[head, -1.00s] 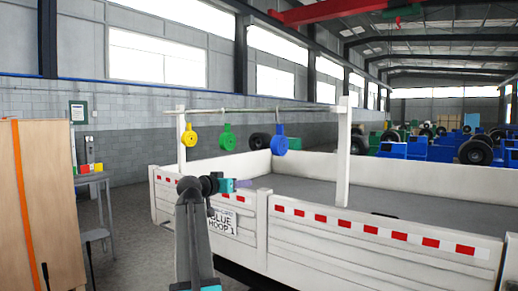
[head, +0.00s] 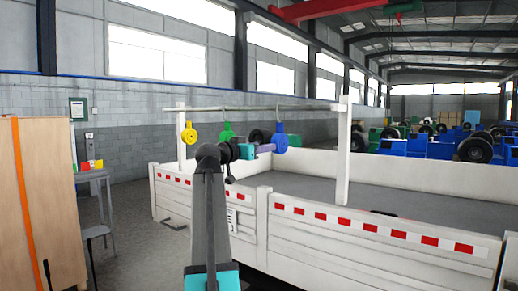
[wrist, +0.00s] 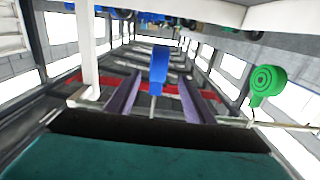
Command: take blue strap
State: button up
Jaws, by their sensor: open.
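The blue strap (head: 280,138) hangs by a hook from the horizontal rail (head: 240,108) above the white truck bed, at the right of the row. My gripper (head: 267,147) has purple fingers, is open, and is at the height of the strap, close to its left side in the head view. In the wrist view the blue strap (wrist: 158,68) shows between the two open fingers (wrist: 158,98), with its thin hook running down the picture. I cannot tell how deep it sits between them. No finger visibly touches it.
A green strap (head: 227,132), partly behind my arm, and a yellow strap (head: 189,134) hang on the same rail. White posts (head: 343,150) hold the rail. A wooden cabinet (head: 50,200) stands at the left.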

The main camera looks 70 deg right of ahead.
aim_at(276, 135)
jog(key=shift+b+x, duration=0.35)
jog(key=shift+x, duration=5)
jog(key=c, duration=1)
grip_shut()
jog(key=shift+d+r, duration=0.1)
jog(key=shift+r, duration=0.1)
jog(key=shift+s+r, duration=0.1)
jog(key=shift+r, duration=1.45)
